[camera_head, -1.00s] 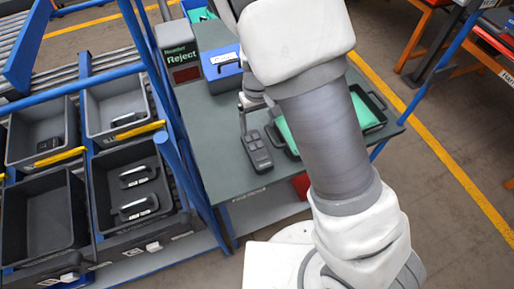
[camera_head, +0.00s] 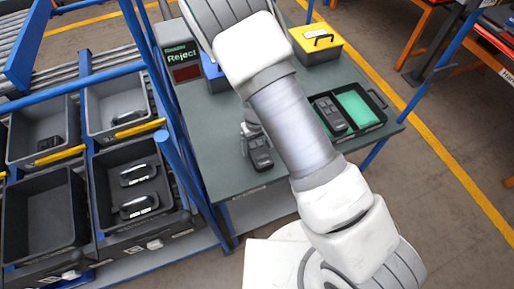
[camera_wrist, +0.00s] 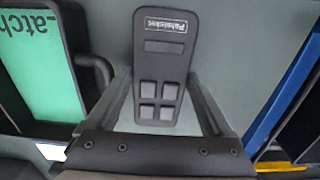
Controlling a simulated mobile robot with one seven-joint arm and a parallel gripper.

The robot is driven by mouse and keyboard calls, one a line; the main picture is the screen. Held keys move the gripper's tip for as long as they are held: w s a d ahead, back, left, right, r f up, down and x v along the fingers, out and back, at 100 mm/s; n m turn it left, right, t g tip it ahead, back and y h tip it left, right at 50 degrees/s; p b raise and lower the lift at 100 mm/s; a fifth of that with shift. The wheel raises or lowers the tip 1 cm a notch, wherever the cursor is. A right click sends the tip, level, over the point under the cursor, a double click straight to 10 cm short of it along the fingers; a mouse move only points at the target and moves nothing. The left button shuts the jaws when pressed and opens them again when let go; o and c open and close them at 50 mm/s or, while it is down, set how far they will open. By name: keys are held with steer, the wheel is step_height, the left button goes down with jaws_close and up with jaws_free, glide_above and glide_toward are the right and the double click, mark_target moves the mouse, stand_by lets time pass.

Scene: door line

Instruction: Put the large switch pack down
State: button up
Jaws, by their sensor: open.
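A dark grey switch pack (camera_head: 259,155) with a pale label and several square buttons lies on the green-grey table top (camera_head: 222,170), near its front edge. It also shows in the wrist view (camera_wrist: 163,65), label end up. My gripper (camera_wrist: 158,78) is open, with one finger on each side of the pack and visible gaps between. In the head view my gripper (camera_head: 250,130) is at the pack's far end and partly covers it. A second, similar pack (camera_head: 330,114) lies in the black tray (camera_head: 362,131) to the right.
The tray also has a green-lined compartment (camera_head: 358,107). A yellow box (camera_head: 318,46) stands at the back right, a Reject sign box (camera_head: 182,60) at the back left. Blue rack posts (camera_head: 180,160) and dark bins (camera_head: 45,215) stand left of the table. My arm hides the table's middle.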

steer(key=shift+f, duration=0.25)
steer(key=c, duration=1.3)
steer(key=shift+r, duration=0.1)
